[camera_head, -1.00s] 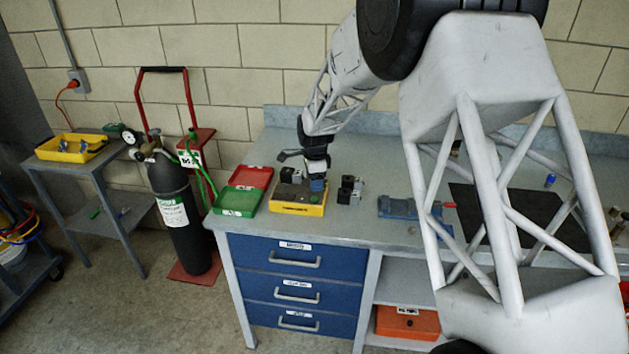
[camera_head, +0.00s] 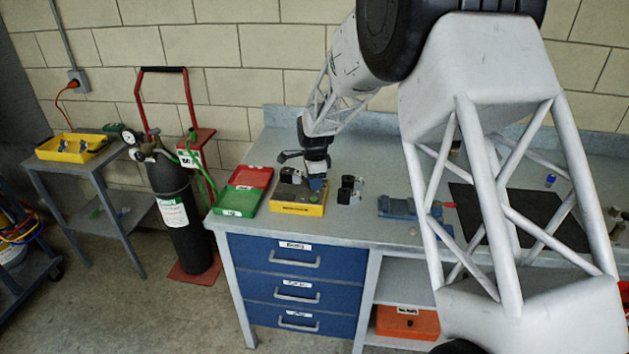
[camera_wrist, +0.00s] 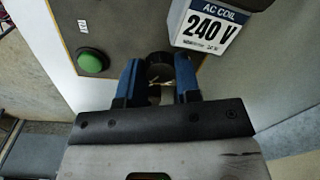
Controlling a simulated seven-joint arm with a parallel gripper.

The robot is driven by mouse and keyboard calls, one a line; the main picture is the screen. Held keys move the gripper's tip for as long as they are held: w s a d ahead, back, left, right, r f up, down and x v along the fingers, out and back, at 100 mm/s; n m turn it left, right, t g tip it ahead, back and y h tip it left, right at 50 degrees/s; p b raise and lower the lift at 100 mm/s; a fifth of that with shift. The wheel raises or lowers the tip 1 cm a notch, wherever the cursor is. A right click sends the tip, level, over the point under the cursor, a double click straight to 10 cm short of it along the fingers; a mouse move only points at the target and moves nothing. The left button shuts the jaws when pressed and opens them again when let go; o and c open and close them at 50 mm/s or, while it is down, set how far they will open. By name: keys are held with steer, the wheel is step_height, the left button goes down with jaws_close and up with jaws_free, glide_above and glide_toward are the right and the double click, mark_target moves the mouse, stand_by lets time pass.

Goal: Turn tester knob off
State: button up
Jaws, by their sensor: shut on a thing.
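The tester is a yellow box (camera_head: 288,208) with a grey top, on the left part of the bench. In the wrist view, its grey panel (camera_wrist: 110,28) carries a round green button (camera_wrist: 92,62) and a dark knob (camera_wrist: 160,66). My gripper (camera_wrist: 160,80) has blue fingers on both sides of the knob and is shut on it. The fingers hide the knob's sides, and its pointer setting cannot be read. A block labelled "AC COIL 240 V" (camera_wrist: 208,27) sits close to the right finger. In the head view, my gripper (camera_head: 316,184) is over the tester's right side.
Red (camera_head: 250,177) and green (camera_head: 237,201) trays lie left of the tester. Small dark blocks (camera_head: 348,190) stand to its right, then a blue vise-like tool (camera_head: 398,207) and a black mat (camera_head: 500,215). Bare bench lies between them.

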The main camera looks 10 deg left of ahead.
steer(key=shift+n, duration=0.3)
steer(key=n, duration=0.5)
steer(key=shift+n, duration=0.3)
steer(key=n, duration=1.2)
steer(key=shift+w+n+g, duration=0.1)
steer(key=shift+n+g, duration=0.2)
steer(key=n, duration=0.6)
steer(key=o, duration=0.9)
steer(key=shift+o, duration=0.2)
